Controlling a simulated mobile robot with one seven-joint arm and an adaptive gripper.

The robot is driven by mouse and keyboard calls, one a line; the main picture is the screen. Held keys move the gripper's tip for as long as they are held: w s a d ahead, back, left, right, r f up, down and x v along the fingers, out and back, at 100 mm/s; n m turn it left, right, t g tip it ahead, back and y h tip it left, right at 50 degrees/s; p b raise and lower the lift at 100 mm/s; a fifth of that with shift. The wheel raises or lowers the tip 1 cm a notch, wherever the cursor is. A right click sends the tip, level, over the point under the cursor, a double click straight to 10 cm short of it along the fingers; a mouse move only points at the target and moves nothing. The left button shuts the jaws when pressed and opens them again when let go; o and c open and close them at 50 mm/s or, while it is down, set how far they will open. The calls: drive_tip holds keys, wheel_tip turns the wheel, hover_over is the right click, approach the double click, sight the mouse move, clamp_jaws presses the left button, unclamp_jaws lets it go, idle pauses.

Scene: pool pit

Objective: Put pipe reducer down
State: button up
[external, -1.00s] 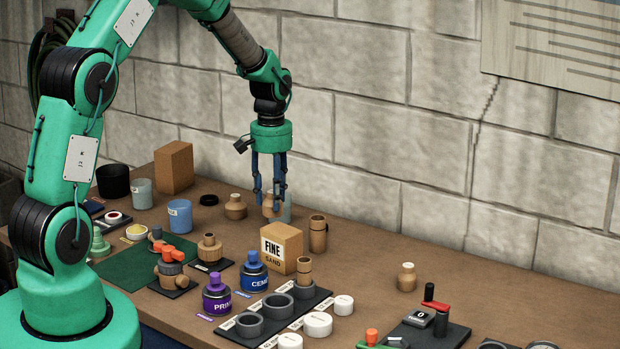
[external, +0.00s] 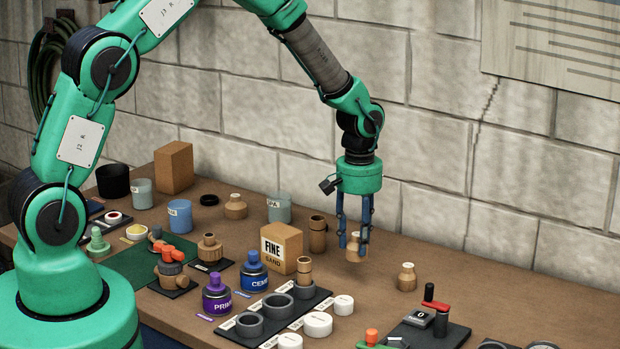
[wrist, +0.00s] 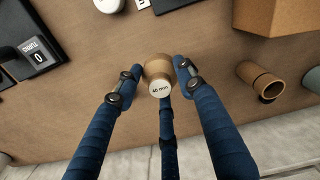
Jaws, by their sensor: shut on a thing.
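My gripper (external: 354,238) is shut on a tan pipe reducer (external: 356,250) with a pale top. In the wrist view the reducer (wrist: 157,70) sits between my blue fingers, and its pale end reads "40 mm". It looks upright and is at or close to the brown bench (external: 450,270); I cannot tell whether it touches. A similar tan fitting (external: 407,278) stands free to its right. Another such fitting (external: 235,207) stands at the back left.
A tan open tube (external: 317,235) and a "FINE SAND" box (external: 282,247) stand left of my gripper, with a grey-blue cup (external: 279,208) behind them. A black tray of grey rings (external: 278,306) lies in front. The block wall (external: 430,190) is behind. Bench around the reducer is clear.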

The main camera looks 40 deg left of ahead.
drive_tip(key=s+d+f+p, duration=0.1)
drive_tip(key=s+d, duration=0.3)
drive_tip(key=d, duration=0.4)
drive_tip(key=s+d+p, duration=0.1)
drive_tip(key=s+d, duration=0.3)
drive_tip(key=d, duration=0.4)
drive_tip(key=shift+s+d+f+p, duration=0.15)
drive_tip(key=shift+s+f+p, duration=0.1)
drive_tip(key=shift+f+p, duration=0.1)
drive_tip(key=w+d, duration=0.3)
drive_tip(key=w, duration=0.1)
drive_tip(key=w+d+f, duration=0.1)
drive_tip(key=w+d, duration=0.1)
drive_tip(key=w, duration=0.3)
drive_tip(key=w+d, duration=0.3)
drive_tip(key=w, duration=0.1)
drive_tip(key=shift+w+d+f+p, duration=0.25)
drive_tip(key=shift+d+p, duration=0.05)
drive_tip(key=shift+f, duration=1.75)
drive_tip(key=shift+f, duration=0.1)
